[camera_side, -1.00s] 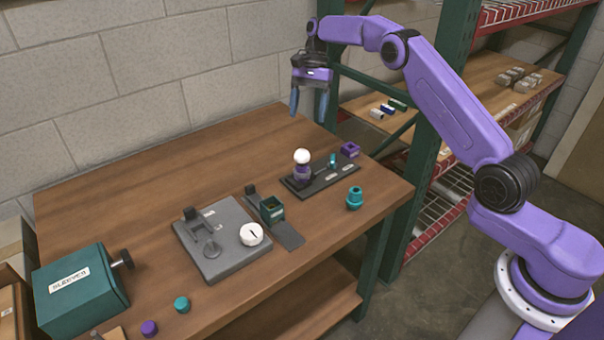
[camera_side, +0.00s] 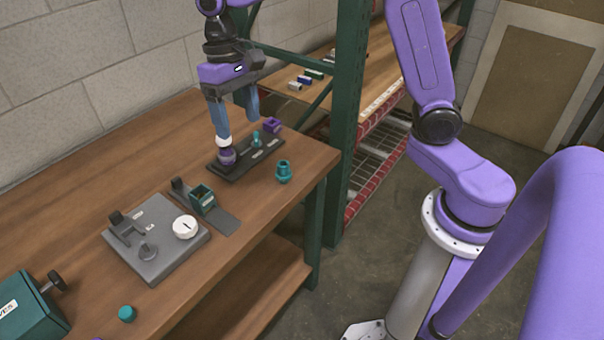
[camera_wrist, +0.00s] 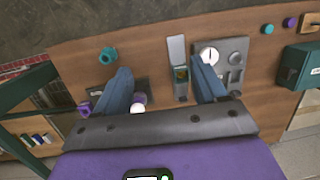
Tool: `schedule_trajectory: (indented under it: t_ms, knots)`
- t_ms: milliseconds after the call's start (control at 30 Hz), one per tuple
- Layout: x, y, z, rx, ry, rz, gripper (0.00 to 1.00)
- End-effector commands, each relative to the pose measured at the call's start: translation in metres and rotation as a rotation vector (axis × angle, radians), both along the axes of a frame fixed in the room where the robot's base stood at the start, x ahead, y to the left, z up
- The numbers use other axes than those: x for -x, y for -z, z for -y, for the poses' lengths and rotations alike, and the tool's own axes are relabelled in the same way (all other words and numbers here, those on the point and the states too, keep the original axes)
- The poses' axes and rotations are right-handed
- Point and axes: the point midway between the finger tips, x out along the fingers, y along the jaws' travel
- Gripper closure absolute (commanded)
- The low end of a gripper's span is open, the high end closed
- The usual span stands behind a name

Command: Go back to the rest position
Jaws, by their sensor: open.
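My gripper (camera_side: 238,126) is open, with its two blue fingers pointing down over the dark lamp tray (camera_side: 236,172). In the side view one finger overlaps the top of a white bulb (camera_side: 223,142) on a purple lamp base (camera_side: 227,157); whether they touch cannot be told. In the wrist view my fingers (camera_wrist: 163,88) are wide apart. The white bulb (camera_wrist: 138,107) shows beside the left finger, partly hidden, and nothing is gripped.
A teal part (camera_side: 283,172) stands right of the tray. A grey fixture (camera_side: 155,242) with a white disc (camera_side: 185,227) is at the front. A green bin (camera_side: 25,310) is front left. A green rack post (camera_side: 347,110) rises behind the table's right edge.

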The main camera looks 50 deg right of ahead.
Motion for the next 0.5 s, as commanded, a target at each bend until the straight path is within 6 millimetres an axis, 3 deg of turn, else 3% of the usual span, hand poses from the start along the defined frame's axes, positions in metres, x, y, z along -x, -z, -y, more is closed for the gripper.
schedule_trajectory:
  t_ms: [33,267,500]
  knots:
    - [0.02,-0.002,0.0,-0.001,-0.068,0.014,0.29]
    - [0.102,0.0,0.011,-0.003,-0.375,0.08,0.29]
    - [0.184,0.012,0.041,-0.013,-0.705,0.144,0.29]
